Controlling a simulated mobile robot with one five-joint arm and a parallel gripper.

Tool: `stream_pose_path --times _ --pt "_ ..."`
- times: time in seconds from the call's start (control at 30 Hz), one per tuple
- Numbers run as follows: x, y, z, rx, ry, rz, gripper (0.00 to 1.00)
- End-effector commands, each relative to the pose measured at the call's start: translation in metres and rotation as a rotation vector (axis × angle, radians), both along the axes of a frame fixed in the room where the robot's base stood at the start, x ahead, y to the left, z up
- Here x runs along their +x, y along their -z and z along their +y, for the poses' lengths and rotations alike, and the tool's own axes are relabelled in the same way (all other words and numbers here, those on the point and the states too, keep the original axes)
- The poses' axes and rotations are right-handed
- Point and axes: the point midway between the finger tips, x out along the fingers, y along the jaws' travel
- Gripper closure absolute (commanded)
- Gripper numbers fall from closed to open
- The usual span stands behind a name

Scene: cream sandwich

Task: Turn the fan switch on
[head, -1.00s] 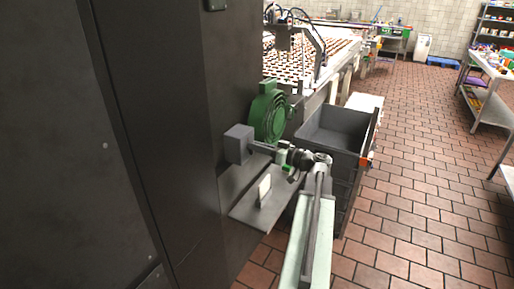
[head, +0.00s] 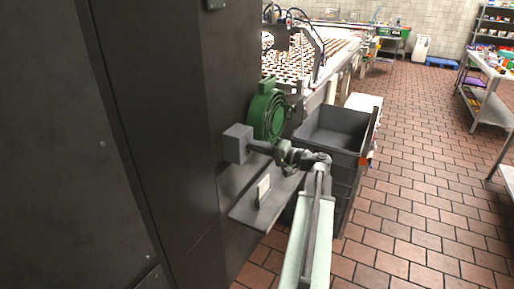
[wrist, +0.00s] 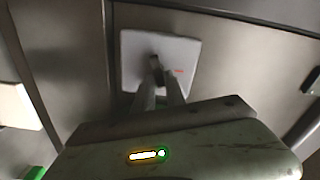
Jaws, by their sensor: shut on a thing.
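The fan switch is a grey box (head: 238,144) on the side of the dark cabinet, left of the green fan (head: 267,113). In the wrist view its pale square face (wrist: 187,55) has a small dark knob (wrist: 155,62) in the middle and a small red mark to the right. My gripper (head: 254,146) reaches the box from the right. In the wrist view my two fingers (wrist: 159,77) are close together, shut on the knob. The fingertips hide part of the knob.
A grey shelf (head: 240,212) with a small white card (head: 263,188) juts out below the switch. Stacked dark crates (head: 338,130) stand just behind my arm. A conveyor with rows of sandwiches (head: 300,65) lies behind.

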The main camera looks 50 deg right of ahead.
Motion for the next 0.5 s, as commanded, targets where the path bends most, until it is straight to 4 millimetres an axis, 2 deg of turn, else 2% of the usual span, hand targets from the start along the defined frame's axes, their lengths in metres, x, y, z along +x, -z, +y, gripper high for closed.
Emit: stream_pose_path --times 0.2,0.5 --pt "0.0 0.004 0.001 0.16 -0.005 0.044 1.0" --pt "-0.0001 0.0055 0.0008 0.304 -0.005 0.081 1.0"
